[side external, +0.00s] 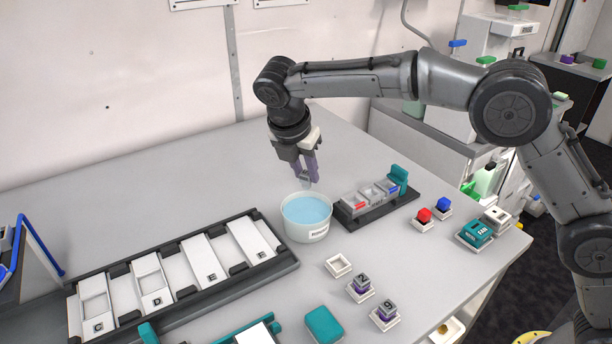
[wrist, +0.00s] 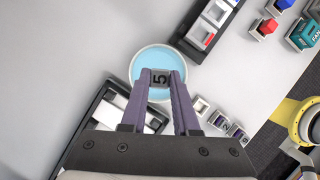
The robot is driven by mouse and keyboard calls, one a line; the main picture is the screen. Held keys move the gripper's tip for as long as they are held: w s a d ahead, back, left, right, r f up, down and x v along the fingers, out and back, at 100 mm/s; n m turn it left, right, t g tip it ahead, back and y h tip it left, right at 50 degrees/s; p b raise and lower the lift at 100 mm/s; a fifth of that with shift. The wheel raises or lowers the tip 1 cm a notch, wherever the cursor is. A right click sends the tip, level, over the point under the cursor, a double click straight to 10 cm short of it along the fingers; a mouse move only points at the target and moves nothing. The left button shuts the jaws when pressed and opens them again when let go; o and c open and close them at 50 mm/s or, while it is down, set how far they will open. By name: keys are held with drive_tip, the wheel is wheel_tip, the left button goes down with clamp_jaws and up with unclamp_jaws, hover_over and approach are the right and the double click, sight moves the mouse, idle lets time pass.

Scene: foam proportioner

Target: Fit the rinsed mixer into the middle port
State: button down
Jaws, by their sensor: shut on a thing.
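My gripper (side external: 306,180) is shut on the mixer, a small block marked 5 (wrist: 160,78), held between purple fingers. In the wrist view the mixer overlaps the near part of the blue liquid in the white bowl (side external: 308,232). In the side view the fingertips are above the bowl's far rim, and the mixer is hardly visible there. The proportioner is a dark base (side external: 376,212) right of the bowl with three grey ports in a row. The middle port (side external: 373,192) lies between one with a red mark and one with a blue mark. A teal lever (side external: 398,178) stands at its far end.
An empty white holder (side external: 338,265) stands in front of the bowl, beside blocks marked 2 (side external: 361,286) and 9 (side external: 385,313). A black rack (side external: 280,263) of white lettered plates lies left. Red (side external: 424,217) and blue (side external: 443,206) buttons stand right of the proportioner.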

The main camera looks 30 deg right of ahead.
drive_tip(key=shift+s+d+f+m, duration=0.1)
drive_tip(key=shift+s+f+m, duration=0.15)
drive_tip(key=shift+m, duration=0.15)
drive_tip(key=shift+s+d+f+m+g+h, duration=0.1)
drive_tip(key=shift+s+d+f+m+g, duration=0.5)
drive_tip(key=shift+d, duration=2.1)
drive_tip(key=shift+w+d+f+m+g+h, duration=0.15)
drive_tip(key=shift+d+f+m, duration=1)
drive_tip(key=shift+d, duration=1.6)
drive_tip(key=shift+s+d+f+m+g+h, duration=0.1)
drive_tip(key=shift+s+d+f+m+g, duration=0.55)
drive_tip(key=shift+d, duration=2.05)
drive_tip(key=shift+w+f, duration=0.25)
drive_tip(key=shift+f, duration=0.15)
drive_tip(key=shift+f, duration=0.9)
drive_tip(key=shift+c, duration=0.9)
unclamp_jaws()
